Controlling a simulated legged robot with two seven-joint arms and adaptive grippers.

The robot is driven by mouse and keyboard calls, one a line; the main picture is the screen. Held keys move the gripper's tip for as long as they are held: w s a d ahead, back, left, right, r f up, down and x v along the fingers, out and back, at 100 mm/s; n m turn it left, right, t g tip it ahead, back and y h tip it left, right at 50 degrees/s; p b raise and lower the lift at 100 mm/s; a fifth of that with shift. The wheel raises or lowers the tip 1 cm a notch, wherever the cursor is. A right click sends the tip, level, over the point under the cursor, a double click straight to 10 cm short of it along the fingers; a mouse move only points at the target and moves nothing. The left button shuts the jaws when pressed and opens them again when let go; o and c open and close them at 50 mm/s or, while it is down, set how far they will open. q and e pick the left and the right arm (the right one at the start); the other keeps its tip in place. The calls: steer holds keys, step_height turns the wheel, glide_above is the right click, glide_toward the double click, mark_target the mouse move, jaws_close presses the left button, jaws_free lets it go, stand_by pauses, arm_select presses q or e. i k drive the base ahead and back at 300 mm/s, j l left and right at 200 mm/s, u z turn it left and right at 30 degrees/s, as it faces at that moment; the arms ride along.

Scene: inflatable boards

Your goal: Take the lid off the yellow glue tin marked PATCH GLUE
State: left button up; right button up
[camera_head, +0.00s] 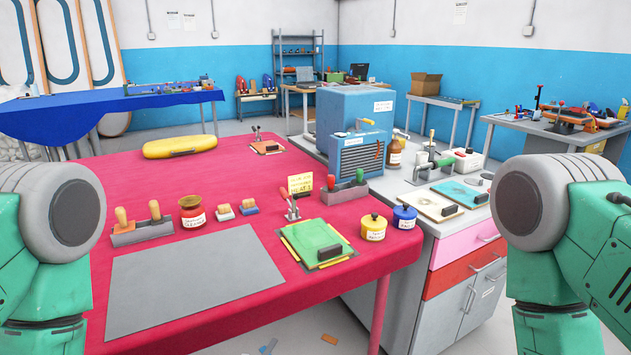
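The yellow tin (374,233) stands upright near the right end of the red-covered table (170,339). Its yellow lid (374,220) with a small knob is on top. The white label on its front is too small to read for certain. A similar blue tin (405,222) with a blue lid stands just to its right, close beside it. Only green and grey links of my two arms show at the left and right edges. Neither of my grippers is in view.
Left of the yellow tin lies a green patch piece (313,241) with a black block on it. A grey sheet (195,280) covers the table's front. Behind are a holder with red and green handles (346,189) and a blue machine (357,155). A drawer cabinet (465,250) stands right.

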mark_target(373, 222)
steer(key=i+l+u, duration=0.2)
steer(key=l, duration=0.6)
steer(key=k+l+u, duration=0.1)
steer(key=l+u, duration=0.15)
steer(key=l, duration=0.55)
steer(key=l+u, duration=0.2)
steer(key=l, duration=0.6)
steer(key=k+l+u, duration=0.2)
steer(key=l, duration=0.6)
steer(key=i, duration=0.1)
